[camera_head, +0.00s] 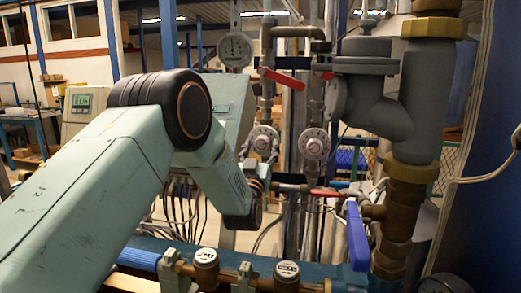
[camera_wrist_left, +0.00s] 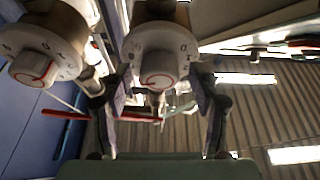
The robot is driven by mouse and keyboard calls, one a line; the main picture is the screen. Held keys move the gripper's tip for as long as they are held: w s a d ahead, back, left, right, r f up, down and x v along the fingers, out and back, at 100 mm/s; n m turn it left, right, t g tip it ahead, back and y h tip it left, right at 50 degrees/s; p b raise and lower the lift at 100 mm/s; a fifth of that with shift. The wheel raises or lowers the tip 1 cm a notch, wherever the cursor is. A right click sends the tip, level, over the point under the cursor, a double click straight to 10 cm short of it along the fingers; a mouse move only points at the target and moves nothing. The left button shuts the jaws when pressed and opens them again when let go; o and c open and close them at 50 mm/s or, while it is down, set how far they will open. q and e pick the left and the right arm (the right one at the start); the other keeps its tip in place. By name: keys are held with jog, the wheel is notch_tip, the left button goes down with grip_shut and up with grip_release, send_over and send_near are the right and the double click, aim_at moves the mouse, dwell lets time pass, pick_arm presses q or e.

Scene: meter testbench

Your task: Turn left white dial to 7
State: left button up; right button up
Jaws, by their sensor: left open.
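Two white dials are on the pipework in the head view: the left white dial (camera_head: 263,141) and the right white dial (camera_head: 315,147). The wrist view looks upside down, so the left dial (camera_wrist_left: 160,50) shows in the middle and the right dial (camera_wrist_left: 45,55) at the left. My left gripper (camera_head: 256,166) is just below the left dial in the head view, partly hidden by its own wrist. In the wrist view its open fingers (camera_wrist_left: 160,88) stand on either side of the left dial's knob, with gaps visible. The dial's numbers are too small to read surely.
Red lever handles (camera_head: 283,79) sit above the dials, and a pressure gauge (camera_head: 235,49) is at upper left. A blue lever (camera_head: 356,235) and thick grey pipe (camera_head: 425,95) stand at right. Brass-capped fittings (camera_head: 287,271) line the front blue pipe.

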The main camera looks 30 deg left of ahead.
pick_arm(q)
jog(key=shift+f, duration=0.1)
jog(key=v, duration=1.2)
